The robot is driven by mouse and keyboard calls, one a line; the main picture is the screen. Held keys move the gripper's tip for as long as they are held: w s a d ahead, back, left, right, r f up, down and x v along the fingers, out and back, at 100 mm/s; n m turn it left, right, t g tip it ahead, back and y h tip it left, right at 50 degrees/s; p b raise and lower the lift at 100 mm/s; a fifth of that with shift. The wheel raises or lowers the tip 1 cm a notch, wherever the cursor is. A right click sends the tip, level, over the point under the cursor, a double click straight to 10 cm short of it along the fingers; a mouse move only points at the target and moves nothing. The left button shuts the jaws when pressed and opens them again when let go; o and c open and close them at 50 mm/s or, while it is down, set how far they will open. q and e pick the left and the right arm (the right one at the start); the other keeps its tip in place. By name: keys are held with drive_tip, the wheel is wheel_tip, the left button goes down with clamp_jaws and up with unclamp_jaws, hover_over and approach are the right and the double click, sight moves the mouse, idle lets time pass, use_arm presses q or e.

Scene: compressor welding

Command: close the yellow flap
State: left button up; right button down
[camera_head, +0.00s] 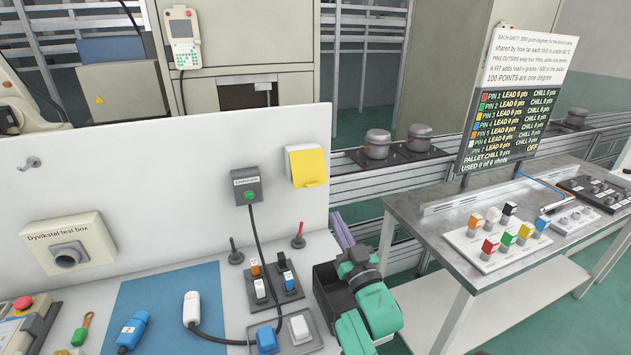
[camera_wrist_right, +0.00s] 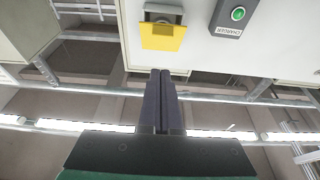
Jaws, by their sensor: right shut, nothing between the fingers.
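The yellow flap (camera_head: 310,169) is on a small box on the upright white panel, right of the charger box. It also shows in the right wrist view (camera_wrist_right: 163,37), where the picture is upside down. There a grey socket part (camera_wrist_right: 164,13) shows beside it, so the flap looks open and standing out from the panel. My right gripper (camera_head: 337,215) is below and to the right of the flap, beyond the panel's right edge. Its purple fingers (camera_wrist_right: 163,73) are together and empty, pointing toward the flap but apart from it. My left gripper is out of view.
The charger box (camera_head: 246,186) with a green button hangs left of the flap, its cable running down to the bench. A grey table (camera_head: 440,240) with a sign is at right.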

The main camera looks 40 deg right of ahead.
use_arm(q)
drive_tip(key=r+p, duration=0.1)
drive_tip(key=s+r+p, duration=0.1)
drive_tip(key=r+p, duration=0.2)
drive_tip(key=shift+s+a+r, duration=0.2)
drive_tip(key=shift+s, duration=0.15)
use_arm(e)
drive_tip(key=f+x, duration=0.1)
drive_tip(key=x, duration=1)
drive_tip(key=shift+w+d+f, duration=0.15)
drive_tip(key=shift+w+f, duration=0.2)
drive_tip(key=shift+f, duration=0.05)
drive_tip(key=shift+f, duration=0.1)
